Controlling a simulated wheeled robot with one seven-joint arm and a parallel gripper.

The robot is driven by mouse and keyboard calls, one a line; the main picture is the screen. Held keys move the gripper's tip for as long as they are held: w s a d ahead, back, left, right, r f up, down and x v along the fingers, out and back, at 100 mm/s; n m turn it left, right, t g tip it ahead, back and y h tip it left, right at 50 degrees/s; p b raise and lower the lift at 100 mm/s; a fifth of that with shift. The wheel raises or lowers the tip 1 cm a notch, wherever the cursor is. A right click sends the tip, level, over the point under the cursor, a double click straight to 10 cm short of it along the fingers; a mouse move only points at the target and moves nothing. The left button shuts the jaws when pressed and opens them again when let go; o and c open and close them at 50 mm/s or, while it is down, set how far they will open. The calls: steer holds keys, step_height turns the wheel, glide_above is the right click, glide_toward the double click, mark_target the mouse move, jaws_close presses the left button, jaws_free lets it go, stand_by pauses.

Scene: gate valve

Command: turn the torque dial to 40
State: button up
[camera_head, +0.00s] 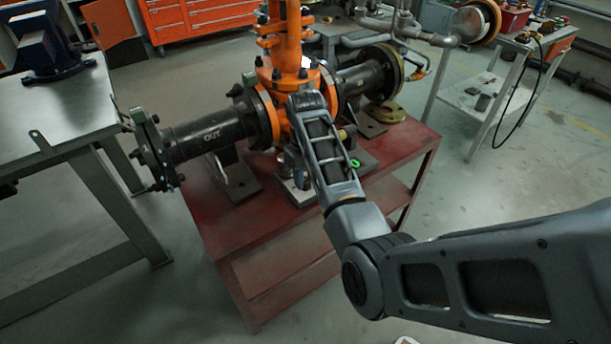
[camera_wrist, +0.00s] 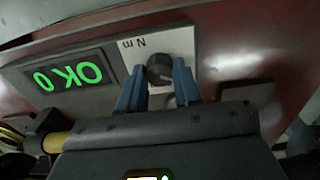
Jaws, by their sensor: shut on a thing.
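The torque dial (camera_wrist: 159,69) is a small dark round knob on a pale plate marked "N m", in the wrist view. My gripper (camera_wrist: 158,84) has its two blue fingers on either side of the dial and is shut on it. The fingers and the dark knob hide any pointer or scale marks. Left of the dial, a display (camera_wrist: 70,76) glows green and reads upside down as "OK 0". In the head view, my arm hides the dial, and only a bit of green display (camera_head: 354,162) shows beside it.
The orange gate valve (camera_head: 292,75) with black pipes (camera_head: 210,135) stands on a red bench (camera_head: 290,235), close by my arm. A grey metal table (camera_head: 60,110) is at left. A grey cart (camera_head: 520,60) stands at back right.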

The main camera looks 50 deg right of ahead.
mark_target(306, 179)
steer(key=shift+r, duration=0.1)
steer(key=m+p, duration=0.3)
steer(key=shift+r+m+p, duration=0.1)
steer(key=shift+m+p, duration=0.2)
steer(key=shift+m, duration=0.1)
steer(key=m+p, duration=0.2)
steer(key=m, duration=0.2)
steer(key=shift+m+p, duration=0.3)
steer(key=shift+m, duration=0.1)
steer(key=o, duration=1)
steer(key=shift+f, duration=0.2)
steer(key=shift+o, duration=0.2)
steer(key=shift+r, duration=3.9)
